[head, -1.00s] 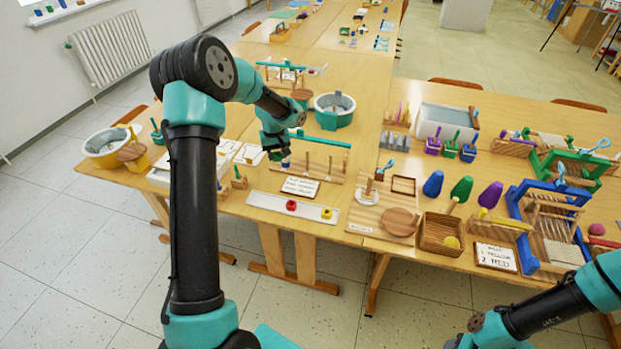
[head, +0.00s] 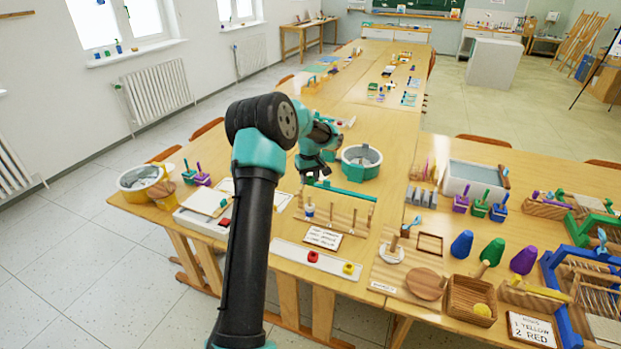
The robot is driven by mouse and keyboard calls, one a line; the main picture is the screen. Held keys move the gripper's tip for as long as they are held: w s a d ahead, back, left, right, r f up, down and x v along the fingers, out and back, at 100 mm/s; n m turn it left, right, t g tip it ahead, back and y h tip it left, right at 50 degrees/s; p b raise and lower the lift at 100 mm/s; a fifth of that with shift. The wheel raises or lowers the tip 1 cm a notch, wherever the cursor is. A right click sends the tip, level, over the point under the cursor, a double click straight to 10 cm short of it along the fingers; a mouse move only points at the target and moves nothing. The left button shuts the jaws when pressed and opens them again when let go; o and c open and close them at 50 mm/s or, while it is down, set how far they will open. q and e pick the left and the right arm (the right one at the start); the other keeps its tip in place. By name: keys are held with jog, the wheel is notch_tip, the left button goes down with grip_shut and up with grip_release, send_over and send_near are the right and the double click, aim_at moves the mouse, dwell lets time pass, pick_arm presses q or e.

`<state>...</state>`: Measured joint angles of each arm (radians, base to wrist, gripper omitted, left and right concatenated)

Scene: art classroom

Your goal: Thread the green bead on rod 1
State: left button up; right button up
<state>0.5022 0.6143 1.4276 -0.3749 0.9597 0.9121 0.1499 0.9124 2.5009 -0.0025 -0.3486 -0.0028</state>
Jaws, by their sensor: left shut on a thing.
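The wooden rod rack (head: 352,226) stands near the middle of the table, with several upright rods and a green bar (head: 345,194) along its back. A small blue and white piece (head: 309,210) sits at its left-hand rod. My left gripper (head: 314,178) is above and behind that left end, apart from the rods. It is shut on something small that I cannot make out. I see no green bead clearly. A red bead (head: 313,257) and a yellow bead (head: 348,268) lie in the white tray (head: 330,265) in front. My right gripper is out of view.
A written card (head: 322,238) lies between rack and tray. A board with a ring post (head: 391,252) is to the right. My left arm covers part of the table's left side.

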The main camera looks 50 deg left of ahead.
aim_at(310, 196)
pick_arm(q)
jog(key=shift+f, duration=2.2)
jog(key=shift+f, duration=1.65)
dwell(1.5)
dwell(0.3)
jog(key=o, duration=1)
jog(key=shift+c, duration=0.2)
notch_tip(310, 196, up, 18)
jog(key=shift+f, duration=0.25)
